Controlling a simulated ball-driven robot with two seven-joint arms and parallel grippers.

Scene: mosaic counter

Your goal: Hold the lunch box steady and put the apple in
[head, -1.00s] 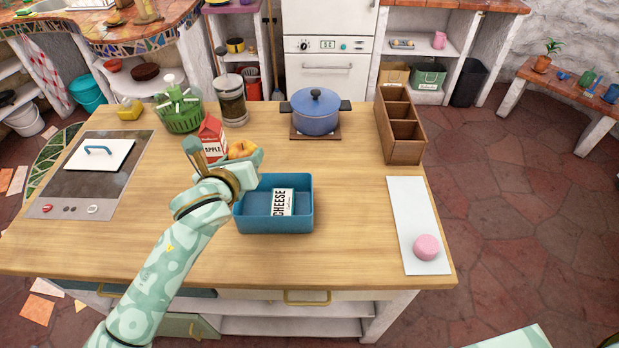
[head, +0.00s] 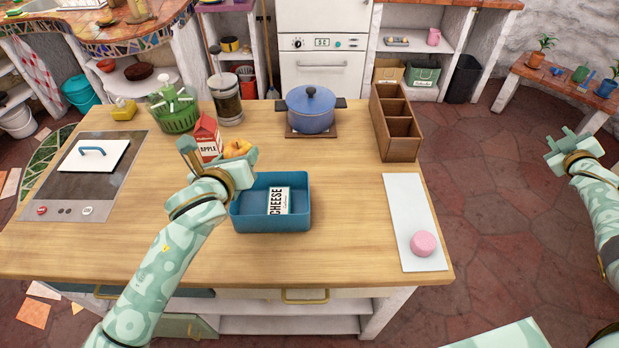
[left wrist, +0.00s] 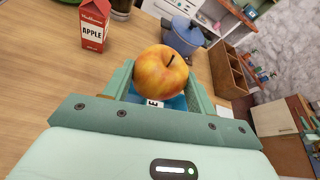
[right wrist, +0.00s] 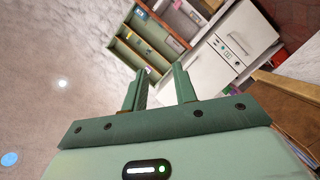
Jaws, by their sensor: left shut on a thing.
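The blue lunch box (head: 270,220) stands on the wooden counter, with a cheese pack (head: 279,200) inside. The red-yellow apple (head: 238,147) is between the fingers of my left gripper (head: 218,152), which is shut on it, above and behind the box's left side. In the left wrist view the apple (left wrist: 163,69) hides most of the box. My right gripper (head: 558,146) is off the counter at the far right. In the right wrist view its fingers (right wrist: 160,88) are apart and empty.
An apple carton (head: 206,138) stands behind my left gripper. A blue pot (head: 310,112) and a wooden divided box (head: 398,140) stand at the back. A white board (head: 405,210) with a pink round thing (head: 423,244) lies at right.

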